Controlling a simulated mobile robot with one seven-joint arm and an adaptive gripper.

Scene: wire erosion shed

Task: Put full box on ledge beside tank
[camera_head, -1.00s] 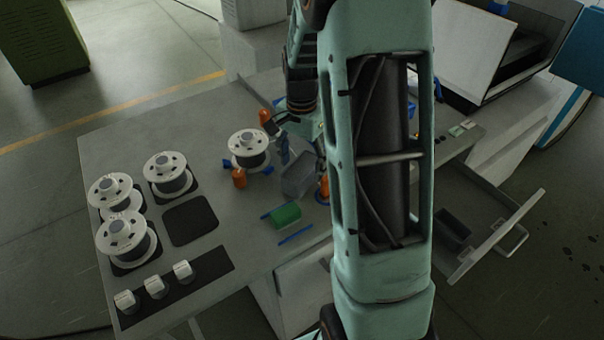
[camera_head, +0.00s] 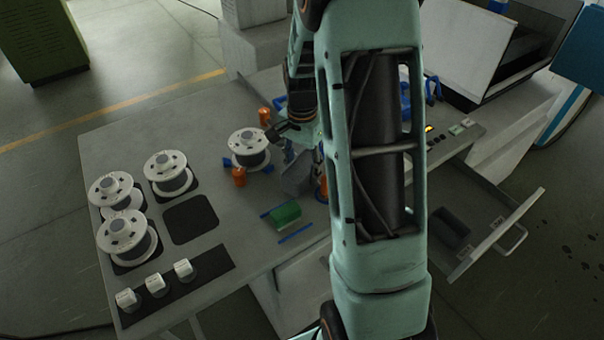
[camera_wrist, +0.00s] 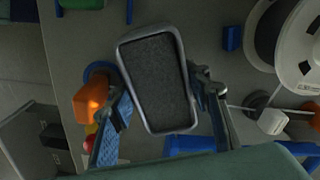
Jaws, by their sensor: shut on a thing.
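The full box is a small grey open-topped box (camera_wrist: 181,45), filled nearly to its rim with dark grey grainy stuff, in the middle of the wrist view. My gripper (camera_wrist: 168,100) has one finger on each side of the box and is shut on it. In the head view the box (camera_head: 296,180) shows below my gripper (camera_head: 302,150), over the right part of the grey worktop, looking somewhat tilted. I cannot tell how far it is above the worktop. My arm hides part of the area to the right. I cannot clearly make out the tank or its ledge.
A white spool (camera_head: 248,142) and orange clamps (camera_head: 239,177) stand close left of the box. A green block (camera_head: 286,213) and blue strips lie in front. More spools (camera_head: 170,172) stand at the left. An open drawer (camera_head: 478,255) juts out at right. A machine with a pale panel (camera_head: 458,40) stands behind.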

